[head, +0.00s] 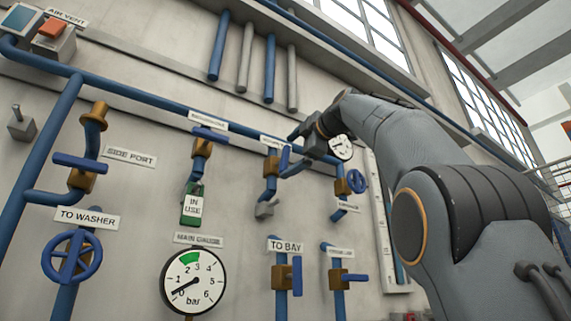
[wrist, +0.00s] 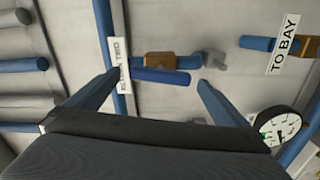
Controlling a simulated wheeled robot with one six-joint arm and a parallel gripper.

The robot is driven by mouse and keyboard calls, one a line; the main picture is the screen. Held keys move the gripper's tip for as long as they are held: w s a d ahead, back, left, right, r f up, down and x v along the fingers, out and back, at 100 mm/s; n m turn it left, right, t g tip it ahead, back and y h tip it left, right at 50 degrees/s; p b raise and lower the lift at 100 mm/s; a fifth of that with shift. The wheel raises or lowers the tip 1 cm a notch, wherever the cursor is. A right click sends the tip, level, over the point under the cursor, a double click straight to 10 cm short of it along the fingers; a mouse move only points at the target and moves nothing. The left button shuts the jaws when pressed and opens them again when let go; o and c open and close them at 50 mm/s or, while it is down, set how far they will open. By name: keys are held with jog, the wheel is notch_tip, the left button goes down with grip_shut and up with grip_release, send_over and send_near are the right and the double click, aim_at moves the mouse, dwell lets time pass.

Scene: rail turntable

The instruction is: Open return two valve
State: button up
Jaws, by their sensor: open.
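The return two valve has a brass body (wrist: 160,61) and a blue lever (wrist: 160,76), with a white label (wrist: 122,65) beside it in the wrist view. In the head view the label (head: 276,142), brass body (head: 271,165) and lever (head: 284,157) show left of my gripper. The lever lies along the line of its pipe. My gripper (wrist: 157,78) is open and empty. Its fingertips lie beyond either end of the lever in the wrist view. I cannot tell whether they touch it. In the head view a finger partly covers the valve area.
The neighbouring valve (head: 201,147) carries a green IN USE tag (head: 192,205). A blue handwheel (head: 357,181) is close on the right. The main gauge (head: 193,282) and the TO BAY valve (head: 283,277) are below. A grey toggle (wrist: 211,59) sits beside the valve's pipe.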

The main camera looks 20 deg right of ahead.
jog(key=shift+b+v, duration=0.6)
jog(key=shift+v, duration=1.35)
